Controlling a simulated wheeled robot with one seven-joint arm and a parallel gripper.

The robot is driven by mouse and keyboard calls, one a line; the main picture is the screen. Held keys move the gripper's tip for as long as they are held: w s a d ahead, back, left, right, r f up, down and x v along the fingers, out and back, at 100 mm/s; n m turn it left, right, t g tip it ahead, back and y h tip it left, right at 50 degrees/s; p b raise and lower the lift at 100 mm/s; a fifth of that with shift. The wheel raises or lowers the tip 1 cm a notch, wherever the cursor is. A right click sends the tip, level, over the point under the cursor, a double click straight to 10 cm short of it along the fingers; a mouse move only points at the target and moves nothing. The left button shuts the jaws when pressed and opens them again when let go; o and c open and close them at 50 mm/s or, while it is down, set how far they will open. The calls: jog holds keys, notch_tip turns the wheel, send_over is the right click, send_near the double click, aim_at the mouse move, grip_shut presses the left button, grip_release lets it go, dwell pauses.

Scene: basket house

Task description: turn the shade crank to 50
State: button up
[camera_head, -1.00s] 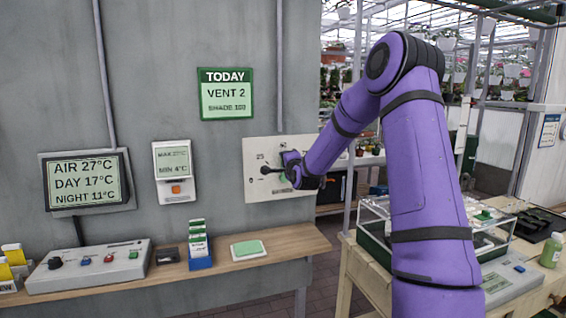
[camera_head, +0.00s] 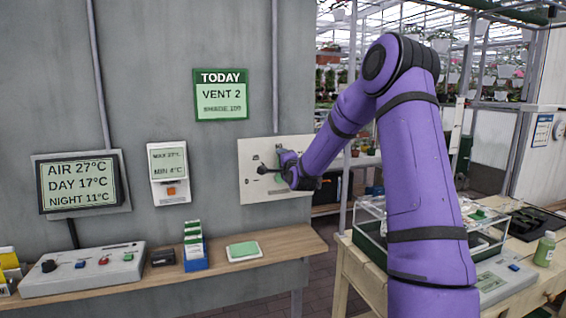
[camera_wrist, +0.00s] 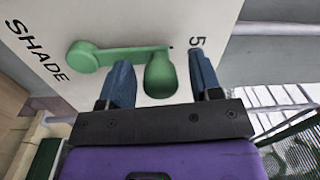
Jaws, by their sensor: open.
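The shade crank is green in the wrist view, with a round hub (camera_wrist: 85,57) at left and an arm running right to a rounded handle (camera_wrist: 160,80). It is mounted on a white panel (camera_wrist: 60,22) marked "SHADE" at left, with a "5" at right near the handle end. My gripper (camera_wrist: 159,62) is open, one blue finger on each side of the handle; I cannot tell whether either touches it. In the head view my gripper (camera_head: 293,168) is at the wall panel (camera_head: 248,188) and hides most of the crank.
A TODAY sign (camera_head: 221,95) above reads VENT 2, with a blurred shade line. A dark round knob (camera_head: 262,170) shows left of my gripper. A wooden shelf (camera_head: 280,247) runs below, bearing a control box (camera_head: 85,272). A table with a clear case (camera_head: 372,215) stands at right.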

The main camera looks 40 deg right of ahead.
jog(key=v, duration=1)
jog(key=shift+s, duration=0.4)
jog(key=shift+a+f, duration=0.1)
jog(key=s+a+r+n+g+y, duration=0.1)
jog(key=s+a+r+n+g, duration=0.2)
jog(key=s+a+n, duration=0.3)
jog(key=s+a+r+n+g+y, duration=0.1)
jog(key=s+a+r+n+g, duration=0.25)
jog(key=a, duration=0.55)
jog(key=s+a+n+g+y, duration=0.1)
jog(key=s+a+n+g, duration=0.2)
jog(key=s, duration=1)
jog(key=s+a+n+g+y, duration=0.2)
jog(key=s+a+n, duration=0.3)
jog(key=s, duration=0.9)
jog(key=shift+s+r+n+g, duration=0.25)
jog(key=shift+n+g, duration=0.2)
jog(key=shift+n, duration=0.5)
